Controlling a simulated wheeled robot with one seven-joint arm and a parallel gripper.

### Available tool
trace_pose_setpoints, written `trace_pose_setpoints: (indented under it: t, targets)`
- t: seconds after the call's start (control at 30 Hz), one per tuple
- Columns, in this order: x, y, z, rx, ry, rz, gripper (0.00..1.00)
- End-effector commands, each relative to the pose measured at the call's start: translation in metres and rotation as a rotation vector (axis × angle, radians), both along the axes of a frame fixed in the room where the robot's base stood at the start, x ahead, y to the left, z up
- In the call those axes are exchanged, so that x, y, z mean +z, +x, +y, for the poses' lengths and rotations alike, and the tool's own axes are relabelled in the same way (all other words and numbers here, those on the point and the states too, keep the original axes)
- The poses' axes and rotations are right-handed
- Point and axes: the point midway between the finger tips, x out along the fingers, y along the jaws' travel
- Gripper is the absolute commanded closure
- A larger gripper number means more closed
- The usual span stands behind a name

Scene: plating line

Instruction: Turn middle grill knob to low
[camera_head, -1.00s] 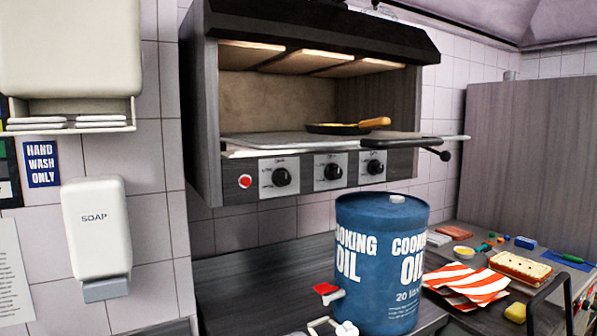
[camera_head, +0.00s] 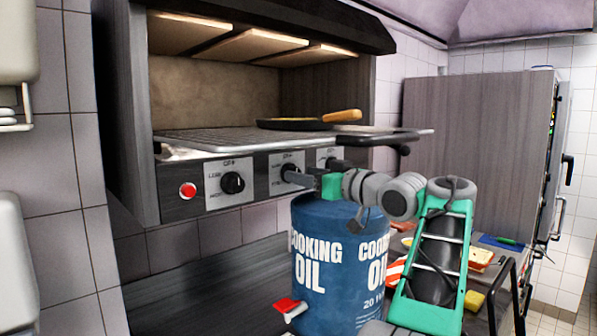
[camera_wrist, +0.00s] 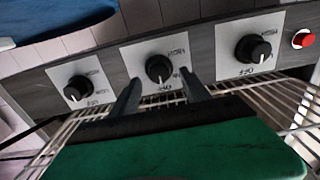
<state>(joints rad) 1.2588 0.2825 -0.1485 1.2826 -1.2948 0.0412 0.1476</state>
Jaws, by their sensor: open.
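The middle grill knob (camera_wrist: 158,68) is black on a pale square plate, at the centre of the wrist view, which shows the panel upside down. Its white mark points towards the OFF lettering. My gripper (camera_wrist: 160,80) is open, with its two dark fingers either side of the knob; whether they touch it I cannot tell. In the head view my gripper (camera_head: 304,177) reaches to the panel from the right and partly covers the middle knob (camera_head: 288,169).
Two neighbouring knobs (camera_wrist: 76,88) (camera_wrist: 253,49) and a red button (camera_head: 187,190) share the panel. A pan (camera_head: 290,124) rests on the grill rack above. A blue cooking oil drum (camera_head: 325,260) stands below my gripper, close to the arm.

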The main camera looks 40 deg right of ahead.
Motion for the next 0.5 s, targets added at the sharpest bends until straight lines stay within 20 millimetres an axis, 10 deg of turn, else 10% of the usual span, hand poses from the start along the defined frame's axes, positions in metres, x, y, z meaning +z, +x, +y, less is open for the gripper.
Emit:
trace_pose_setpoints:
  t: [0.5]
  targets:
    - [-0.001,0.026,-0.001,-0.004,0.001,0.001,0.50]
